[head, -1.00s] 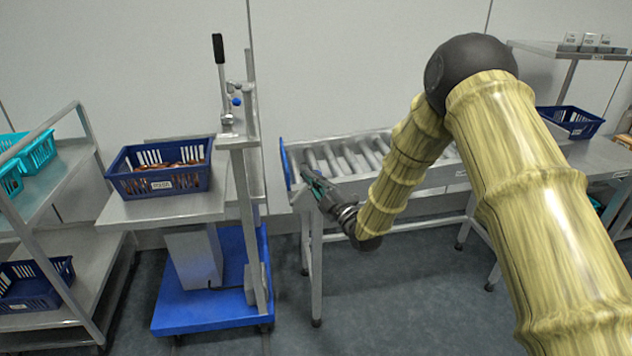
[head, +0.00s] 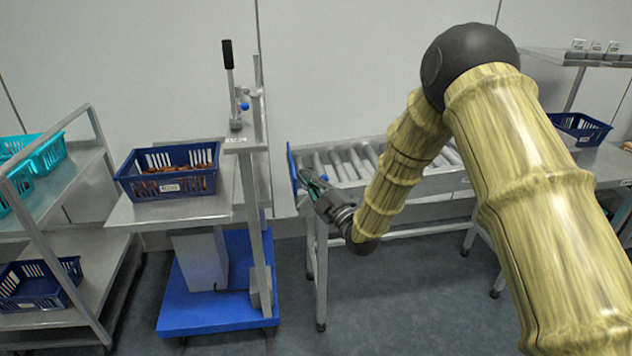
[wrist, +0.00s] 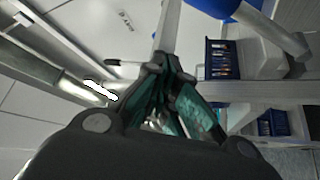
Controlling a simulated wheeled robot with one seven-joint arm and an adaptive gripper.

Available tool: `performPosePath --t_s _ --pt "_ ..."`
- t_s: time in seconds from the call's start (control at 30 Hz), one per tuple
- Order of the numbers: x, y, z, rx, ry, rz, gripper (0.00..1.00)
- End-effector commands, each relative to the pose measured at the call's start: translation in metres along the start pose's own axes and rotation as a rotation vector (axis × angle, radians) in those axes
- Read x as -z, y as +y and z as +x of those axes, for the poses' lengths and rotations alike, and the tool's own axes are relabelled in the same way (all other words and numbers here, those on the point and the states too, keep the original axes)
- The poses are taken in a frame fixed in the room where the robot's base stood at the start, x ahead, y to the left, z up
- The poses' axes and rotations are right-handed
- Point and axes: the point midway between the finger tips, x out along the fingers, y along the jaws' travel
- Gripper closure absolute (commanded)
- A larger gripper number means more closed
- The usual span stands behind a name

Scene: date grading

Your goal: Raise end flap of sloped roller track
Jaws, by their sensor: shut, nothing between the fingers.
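The sloped roller track (head: 400,185) is a grey metal frame with rollers, in the middle of the head view. A narrow blue end flap (head: 291,168) stands roughly upright at its left end, seen nearly edge-on. My gripper (head: 306,177) is shut and empty at this left end, just right of the flap. I cannot tell whether its tips touch the flap. In the wrist view the dark and teal fingers (wrist: 172,68) converge at their tips. A blue piece (wrist: 218,6) shows at the top edge there; I cannot tell if it is the flap.
Left of the track stands a blue-based lift (head: 205,315) with an upright lever (head: 228,70). Its platform holds a blue crate (head: 135,188) of dates. A shelf rack (head: 85,240) with crates stands far left. Another blue crate (head: 592,133) sits at the right.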

Motion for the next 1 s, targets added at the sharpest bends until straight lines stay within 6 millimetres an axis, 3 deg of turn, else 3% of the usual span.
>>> performPosePath --t_s 0.03,0.4,0.73,0.87,1.0 --pt "-0.006 -0.004 -0.016 0.004 -0.009 0.001 1.00" --pt "-0.002 -0.008 -0.076 0.006 -0.002 0.001 1.00" --pt "-0.007 -0.013 -0.105 0.024 -0.035 0.027 1.00" --pt "-0.026 -0.036 -0.136 0.100 -0.168 0.136 1.00" --pt "-0.050 -0.076 -0.196 0.211 -0.402 0.321 1.00"
